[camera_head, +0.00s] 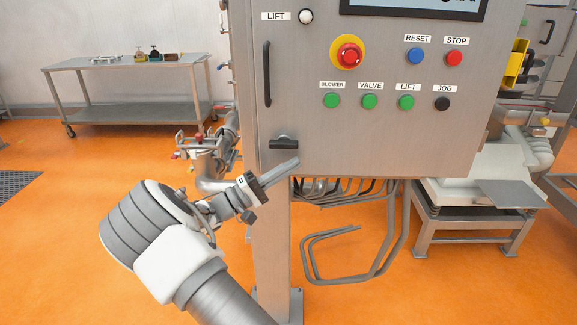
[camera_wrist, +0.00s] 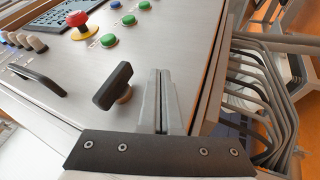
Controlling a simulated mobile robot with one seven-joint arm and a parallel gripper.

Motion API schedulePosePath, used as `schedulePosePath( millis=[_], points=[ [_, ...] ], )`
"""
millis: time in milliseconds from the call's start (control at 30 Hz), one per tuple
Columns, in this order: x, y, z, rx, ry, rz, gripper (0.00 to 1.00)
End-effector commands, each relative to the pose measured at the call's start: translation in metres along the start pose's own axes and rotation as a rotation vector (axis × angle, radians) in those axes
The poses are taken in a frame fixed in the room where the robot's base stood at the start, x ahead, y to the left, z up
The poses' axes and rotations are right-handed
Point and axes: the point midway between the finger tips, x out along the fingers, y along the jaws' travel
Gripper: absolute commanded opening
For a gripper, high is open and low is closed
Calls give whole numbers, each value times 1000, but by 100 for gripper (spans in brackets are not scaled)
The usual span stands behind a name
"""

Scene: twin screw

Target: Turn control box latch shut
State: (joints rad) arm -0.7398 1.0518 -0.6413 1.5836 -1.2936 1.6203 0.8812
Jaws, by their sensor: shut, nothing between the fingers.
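The control box (camera_head: 310,125) is a grey metal cabinet on a post. Its latch (camera_head: 284,143), a small dark T-shaped handle, sits low on the left of the front face and looks roughly horizontal in the head view. In the wrist view the latch (camera_wrist: 114,87) stands out on a round stem, just left of the fingers. My gripper (camera_head: 297,161) is shut and empty, its fingertips just below and right of the latch. In the wrist view the shut fingers (camera_wrist: 163,75) lie beside the latch, with a narrow gap. I cannot tell how far they are from the panel.
A dark pull handle (camera_head: 267,74) is above the latch. A red emergency button (camera_head: 347,52) and several coloured buttons are higher up. Bent pipes (camera_head: 350,240) hang below the box. A metal table (camera_head: 130,65) stands at the back left.

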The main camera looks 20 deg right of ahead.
Motion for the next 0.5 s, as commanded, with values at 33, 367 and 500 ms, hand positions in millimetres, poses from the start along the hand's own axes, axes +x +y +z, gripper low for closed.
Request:
schedulePosePath(
  millis=[33, 367, 500],
  points=[
    [-5, -15, 0, -1, -1, 1, 0],
    [-72, -21, 0, 0, 2, 0, 0],
    [-93, -23, 0, -1, 0, 0, 0]
  ],
)
